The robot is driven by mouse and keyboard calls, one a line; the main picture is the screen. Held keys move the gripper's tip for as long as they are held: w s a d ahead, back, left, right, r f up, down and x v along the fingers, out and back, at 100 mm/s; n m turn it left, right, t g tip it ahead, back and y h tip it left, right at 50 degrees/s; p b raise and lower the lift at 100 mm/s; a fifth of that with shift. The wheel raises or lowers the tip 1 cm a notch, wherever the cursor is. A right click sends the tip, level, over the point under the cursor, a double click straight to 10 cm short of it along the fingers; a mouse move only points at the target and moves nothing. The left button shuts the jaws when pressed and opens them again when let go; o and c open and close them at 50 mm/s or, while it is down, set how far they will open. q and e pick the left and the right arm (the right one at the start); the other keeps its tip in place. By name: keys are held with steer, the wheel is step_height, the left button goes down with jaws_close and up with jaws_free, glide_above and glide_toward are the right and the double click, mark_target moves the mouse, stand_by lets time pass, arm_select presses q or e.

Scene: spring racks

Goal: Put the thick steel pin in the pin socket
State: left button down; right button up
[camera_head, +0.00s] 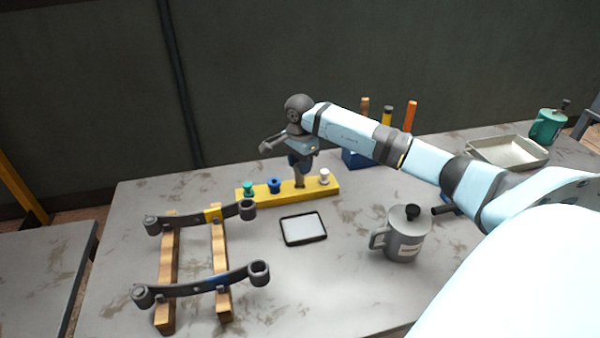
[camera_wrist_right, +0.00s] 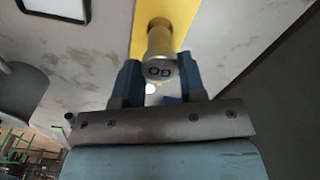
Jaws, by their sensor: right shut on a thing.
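A thick grey steel pin (camera_head: 299,181) stands upright at the yellow bar-shaped rack (camera_head: 315,190), between the blue and the pale pieces. In the right wrist view the pin (camera_wrist_right: 161,52) shows its marked round end between the two blue fingers, with its far end toward the yellow rack (camera_wrist_right: 185,14). My right gripper (camera_head: 299,164) is above the rack and shut on the pin. I cannot tell whether the pin's lower end is seated or just above the rack. I cannot make out the pin socket for sure. My left gripper is not in view.
A green piece (camera_head: 249,188), a blue piece (camera_head: 274,185) and a pale piece (camera_head: 324,176) stand on the rack. Two leaf springs (camera_head: 205,287) lie across wooden rails at left.

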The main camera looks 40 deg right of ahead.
steer(key=shift+f, duration=1.6)
steer(key=shift+f, duration=0.1)
steer(key=shift+f, duration=0.15)
steer(key=o, duration=0.9)
steer(key=shift+o, duration=0.2)
step_height(320, 180, up, 12)
steer(key=shift+r, duration=0.25)
